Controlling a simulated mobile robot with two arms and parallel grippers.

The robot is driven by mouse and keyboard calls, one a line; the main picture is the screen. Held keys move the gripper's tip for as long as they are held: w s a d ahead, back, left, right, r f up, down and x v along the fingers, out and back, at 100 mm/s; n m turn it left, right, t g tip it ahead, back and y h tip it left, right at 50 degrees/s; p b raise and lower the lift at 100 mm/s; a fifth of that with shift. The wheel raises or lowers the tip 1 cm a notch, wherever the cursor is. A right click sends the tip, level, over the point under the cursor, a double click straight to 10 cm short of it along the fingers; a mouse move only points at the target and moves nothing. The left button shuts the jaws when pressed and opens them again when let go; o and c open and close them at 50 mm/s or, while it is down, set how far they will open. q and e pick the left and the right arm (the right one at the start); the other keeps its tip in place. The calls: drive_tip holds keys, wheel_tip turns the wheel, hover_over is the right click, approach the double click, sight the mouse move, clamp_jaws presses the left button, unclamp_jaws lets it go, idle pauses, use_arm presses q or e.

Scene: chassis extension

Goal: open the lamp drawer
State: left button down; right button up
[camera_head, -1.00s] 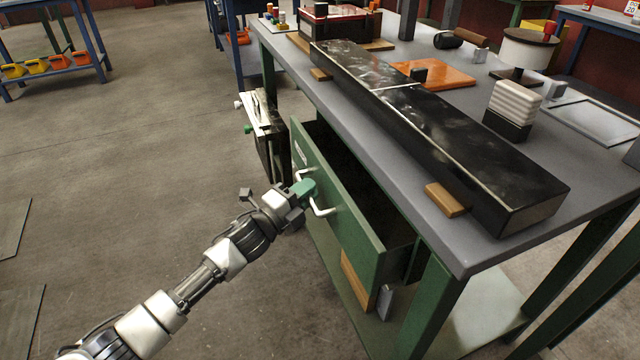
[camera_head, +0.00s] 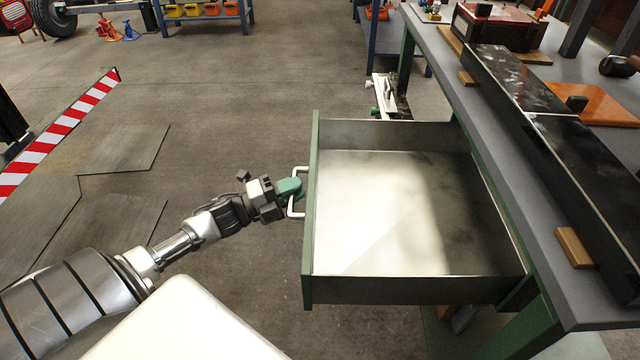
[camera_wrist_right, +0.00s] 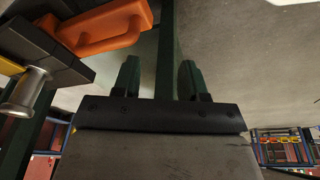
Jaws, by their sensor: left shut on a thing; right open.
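The drawer (camera_head: 385,230) stands far out from under the grey workbench in the head view. Its inside shows as an empty, bare floor with dark side walls and a green front panel (camera_head: 311,215). A white bar handle (camera_head: 297,205) is fixed to the front panel. My left gripper (camera_head: 292,189), with green fingers, is shut on the handle from the left. My right gripper (camera_wrist_right: 157,82) shows only in the right wrist view, with its two dark fingers apart and nothing between them. No lamp shows in the drawer.
The workbench (camera_head: 520,200) carries a long black beam (camera_head: 560,150), a wooden block (camera_head: 574,247) and an orange plate (camera_head: 605,105). A vise-like tool (camera_head: 385,97) hangs beside the drawer's far side. Open floor lies left of the drawer. A red-white striped barrier (camera_head: 60,135) is farther left.

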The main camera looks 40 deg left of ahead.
use_arm(q)
drive_tip(key=shift+s+a, duration=0.45)
drive_tip(key=shift+a, duration=0.15)
use_arm(e)
drive_tip(key=shift+f, duration=0.35)
use_arm(q)
drive_tip(key=c, duration=1.4)
unclamp_jaws()
drive_tip(key=shift+p+v, duration=0.4)
drive_tip(key=shift+v, duration=5.05)
use_arm(e)
drive_tip(key=shift+s+x, duration=0.1)
drive_tip(key=shift+x, duration=0.55)
drive_tip(key=shift+s+x, duration=0.15)
drive_tip(key=shift+x, duration=0.5)
use_arm(q)
drive_tip(key=shift+w, duration=0.1)
use_arm(e)
drive_tip(key=shift+s+f, duration=0.1)
drive_tip(key=shift+s, duration=0.05)
